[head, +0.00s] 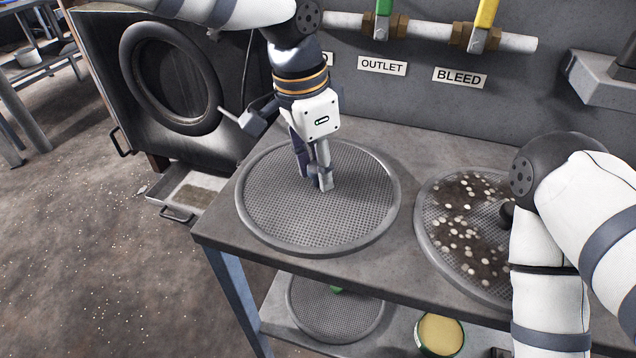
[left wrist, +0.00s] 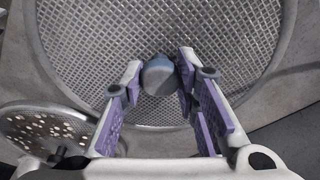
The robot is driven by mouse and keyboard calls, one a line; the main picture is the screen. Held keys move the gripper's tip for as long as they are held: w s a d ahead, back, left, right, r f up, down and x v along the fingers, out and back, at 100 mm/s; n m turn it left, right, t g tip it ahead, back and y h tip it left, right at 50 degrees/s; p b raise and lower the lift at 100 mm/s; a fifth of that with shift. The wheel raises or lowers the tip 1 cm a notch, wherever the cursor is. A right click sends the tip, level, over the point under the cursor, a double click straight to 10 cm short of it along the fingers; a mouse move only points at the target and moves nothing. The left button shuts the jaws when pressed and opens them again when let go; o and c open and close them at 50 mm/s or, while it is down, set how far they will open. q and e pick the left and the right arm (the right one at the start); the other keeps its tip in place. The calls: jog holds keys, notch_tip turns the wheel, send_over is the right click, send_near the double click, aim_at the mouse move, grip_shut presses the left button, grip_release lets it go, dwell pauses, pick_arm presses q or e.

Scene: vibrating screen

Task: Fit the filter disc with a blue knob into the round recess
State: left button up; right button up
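A grey mesh filter disc (head: 265,205) lies flat on the upper metal bench top. Its blue knob (left wrist: 158,76) shows in the left wrist view, between my left fingertips; in the head view the fingers hide it. My left gripper (head: 318,180) points down over the disc's middle, its fingers closed against both sides of the knob. The gripper also shows in the left wrist view (left wrist: 160,80). A round recess (head: 172,80) with a thick black ring is in the dark machine at the back left. My right arm comes in at the right; its gripper is out of view.
Another disc (head: 440,225) to the right carries brown dirt and pale pellets. A green-knobbed disc (head: 310,305) and a round tin (head: 440,335) are on the lower shelf. A small tray (head: 185,190) sits below the machine. Valve pipes (head: 430,28) line the back wall.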

pick_arm(q)
grip_shut()
jog(key=shift+r, duration=0.1)
